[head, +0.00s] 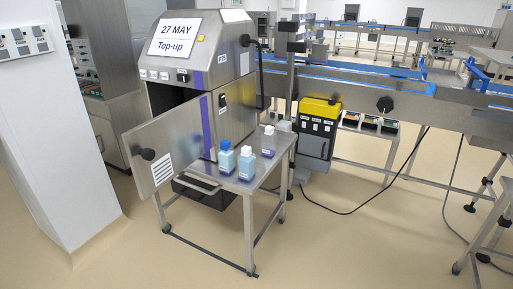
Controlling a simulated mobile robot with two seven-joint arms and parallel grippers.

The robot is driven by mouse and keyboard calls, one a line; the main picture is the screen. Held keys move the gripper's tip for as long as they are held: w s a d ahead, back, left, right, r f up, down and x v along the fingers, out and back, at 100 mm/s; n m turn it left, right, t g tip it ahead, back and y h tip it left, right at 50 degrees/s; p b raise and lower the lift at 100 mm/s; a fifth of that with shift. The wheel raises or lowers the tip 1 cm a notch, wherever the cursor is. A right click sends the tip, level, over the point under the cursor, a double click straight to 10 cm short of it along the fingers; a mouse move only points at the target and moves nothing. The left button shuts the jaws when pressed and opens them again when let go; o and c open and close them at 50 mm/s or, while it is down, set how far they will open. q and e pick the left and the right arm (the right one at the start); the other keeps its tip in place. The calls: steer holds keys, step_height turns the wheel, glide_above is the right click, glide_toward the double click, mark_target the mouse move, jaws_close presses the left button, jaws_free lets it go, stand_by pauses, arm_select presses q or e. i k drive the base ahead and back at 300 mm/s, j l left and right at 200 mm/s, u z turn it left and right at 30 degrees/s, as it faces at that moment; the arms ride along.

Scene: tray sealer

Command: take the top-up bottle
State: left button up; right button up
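Three small bottles stand upright on a steel side table (212,170) beside the machine. The left bottle (225,160) is blue with a blue cap. The front bottle (246,165) is light blue with a pale cap and a darker band low down. The back right bottle (268,144) is clear or pale with a white cap and some purple at the bottom. Their labels are too small to read, so I cannot tell which is the top-up bottle. A sign (175,37) on the machine reads "27 MAY Top-up". Neither of my grippers shows in this view.
The tray sealer's steel door (173,140) with a black knob stands open left of the bottles. A yellow-topped grey box (320,110) stands behind the table at right. A white pillar (60,120) is at left. The floor in front is clear; a black cable lies at right.

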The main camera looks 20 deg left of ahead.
mark_target(246, 162)
steer(key=i+j+u, duration=0.2)
steer(key=i+j, duration=0.35)
steer(key=i+j+u, duration=0.15)
steer(key=i+j, duration=0.35)
steer(key=i, duration=0.1)
